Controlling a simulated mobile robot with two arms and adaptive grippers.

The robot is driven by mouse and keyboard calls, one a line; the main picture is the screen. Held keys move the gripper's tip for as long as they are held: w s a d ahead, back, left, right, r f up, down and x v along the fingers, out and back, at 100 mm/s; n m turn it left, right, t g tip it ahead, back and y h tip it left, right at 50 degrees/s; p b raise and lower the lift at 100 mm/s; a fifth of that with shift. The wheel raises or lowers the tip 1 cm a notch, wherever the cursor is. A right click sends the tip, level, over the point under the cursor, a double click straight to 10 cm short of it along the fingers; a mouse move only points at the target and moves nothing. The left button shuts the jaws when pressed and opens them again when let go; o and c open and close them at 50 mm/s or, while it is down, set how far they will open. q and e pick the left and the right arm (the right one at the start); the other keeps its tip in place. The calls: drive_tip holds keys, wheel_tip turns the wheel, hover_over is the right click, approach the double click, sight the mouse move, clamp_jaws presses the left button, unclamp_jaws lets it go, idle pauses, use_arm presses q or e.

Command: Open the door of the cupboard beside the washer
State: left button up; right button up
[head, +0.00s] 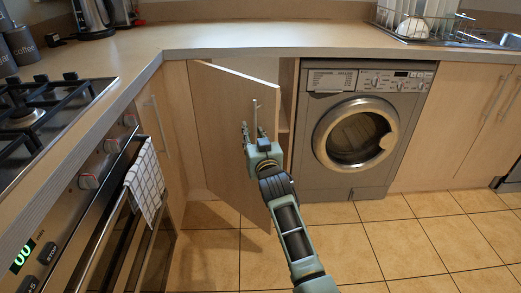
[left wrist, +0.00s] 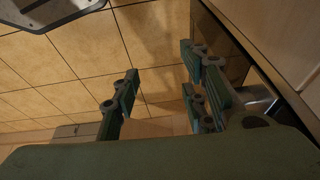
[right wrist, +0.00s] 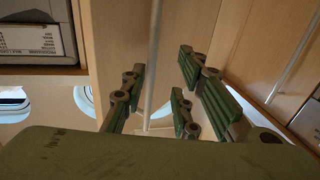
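The wooden cupboard door (head: 228,140) left of the washer (head: 362,130) stands partly open, swung out from its left side. A strip of the cupboard's inside (head: 287,95) shows between door and washer. The door's thin vertical handle (head: 255,112) also shows in the right wrist view (right wrist: 154,60). My right gripper (head: 255,134) is at the lower part of the handle, its fingers (right wrist: 163,95) apart with the bar passing between them. I cannot tell whether they touch it. My left gripper (left wrist: 160,100) is open and empty above the tiled floor, outside the head view.
An oven with a checked towel (head: 145,180) and a hob (head: 38,110) stand along the left. A worktop (head: 250,38) runs above the cupboard and washer. A kettle (head: 93,18) and a dish rack (head: 415,22) stand on it. The tiled floor (head: 390,240) in front of the washer is clear.

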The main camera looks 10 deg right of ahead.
drive_tip(key=s, duration=0.9)
drive_tip(key=shift+s+d, duration=0.25)
drive_tip(key=shift+d, duration=0.1)
drive_tip(key=shift+c, duration=0.3)
